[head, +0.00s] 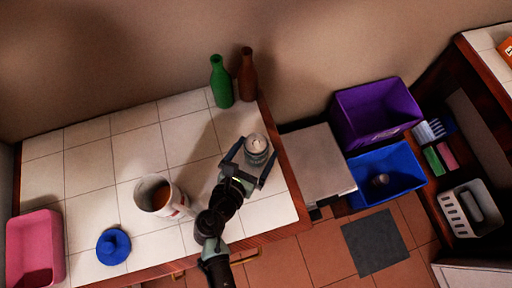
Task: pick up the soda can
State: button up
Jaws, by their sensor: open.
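A small grey-green cylinder with a pale top (256,146) stands on the tiled counter near its right edge. It may be the soda can, but no label is readable. My gripper (253,158) is open, with one finger on each side of this cylinder. I cannot tell whether the fingers touch it. My arm comes up from the bottom of the view and hides part of the counter.
A white container with brown inside (150,203), a blue lid-like piece (113,246) and a pink bin (35,243) are left on the counter. Green (221,84) and brown (247,80) bottles stand behind. Purple (375,108) and blue (400,160) bins stand right.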

jog(key=shift+x, duration=2)
jog(key=shift+r, duration=0.1)
jog(key=c, duration=1.4)
jog(key=shift+o, duration=0.2)
jog(key=shift+r, duration=0.15)
jog(key=shift+r+p, duration=1.25)
jog(key=shift+r, duration=3.45)
